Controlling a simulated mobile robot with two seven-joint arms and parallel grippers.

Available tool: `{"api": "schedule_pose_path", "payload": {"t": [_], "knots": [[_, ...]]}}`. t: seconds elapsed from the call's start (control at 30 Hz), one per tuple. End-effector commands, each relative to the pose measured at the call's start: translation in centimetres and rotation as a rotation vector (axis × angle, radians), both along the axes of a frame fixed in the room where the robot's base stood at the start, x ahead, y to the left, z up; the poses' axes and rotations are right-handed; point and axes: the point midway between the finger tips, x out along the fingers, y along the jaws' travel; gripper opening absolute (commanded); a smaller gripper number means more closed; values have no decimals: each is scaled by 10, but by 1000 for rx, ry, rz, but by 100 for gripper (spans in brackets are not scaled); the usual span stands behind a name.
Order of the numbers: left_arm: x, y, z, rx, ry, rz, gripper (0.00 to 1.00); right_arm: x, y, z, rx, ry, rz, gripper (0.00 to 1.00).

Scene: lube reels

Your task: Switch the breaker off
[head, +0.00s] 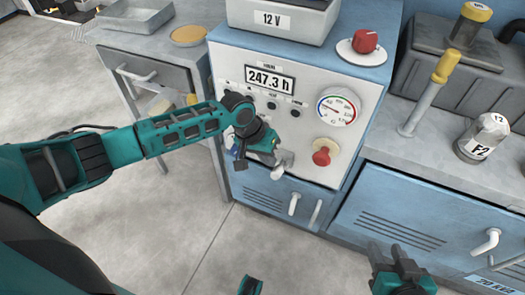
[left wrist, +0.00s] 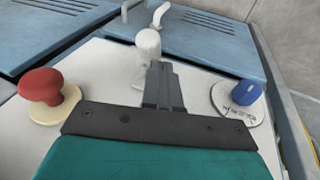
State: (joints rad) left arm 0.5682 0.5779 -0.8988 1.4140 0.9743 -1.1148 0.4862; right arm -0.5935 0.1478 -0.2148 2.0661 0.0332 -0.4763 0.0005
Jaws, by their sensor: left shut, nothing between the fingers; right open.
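A white panel (head: 309,138) on a blue cabinet carries the controls. A white lever with a rounded knob (head: 285,158) sits low on it, and it also shows in the left wrist view (left wrist: 148,44); it looks like the breaker handle, but no label is readable. My left gripper (head: 272,160) is shut and empty at the lever. In the left wrist view its fingertips (left wrist: 160,68) are right beside the lever's stem; I cannot tell whether they touch. The panel behind my gripper is partly hidden. My right gripper (head: 389,258) is open and empty, low in front of the right-hand cabinet.
A red mushroom button (head: 321,157) and a gauge (head: 337,110) are right of the lever. A blue knob on a round plate (left wrist: 239,95) is on its other side. An hour display (head: 270,78) is above. The floor (head: 120,220) at left is clear.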

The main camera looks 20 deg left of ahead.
Motion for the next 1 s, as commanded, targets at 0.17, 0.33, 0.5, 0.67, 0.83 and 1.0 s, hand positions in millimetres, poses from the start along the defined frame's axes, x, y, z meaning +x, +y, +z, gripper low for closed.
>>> {"api": "schedule_pose_path", "payload": {"t": [0.17, 0.33, 0.5, 0.67, 0.83, 1.0], "knots": [[0, -1, 0, 0, 0, 0, 0, 1, 0, 1, -1, -2, 1, 43], [-1, 0, 0, 0, -1, 0, 0, 1, -1, 1, -4, -3, 3, 43], [-3, 0, 0, -2, -24, -1, 0, 1, -2, 6, -6, -4, 4, 43], [-4, 0, -2, -3, -53, 0, 0, 1, -1, 10, -6, -5, 4, 43], [-6, 0, -3, -4, -76, 0, 0, 1, -1, 13, -6, -5, 4, 43], [-8, 0, -5, -5, -105, 0, 0, 1, -1, 17, -5, -4, 4, 43]]}}
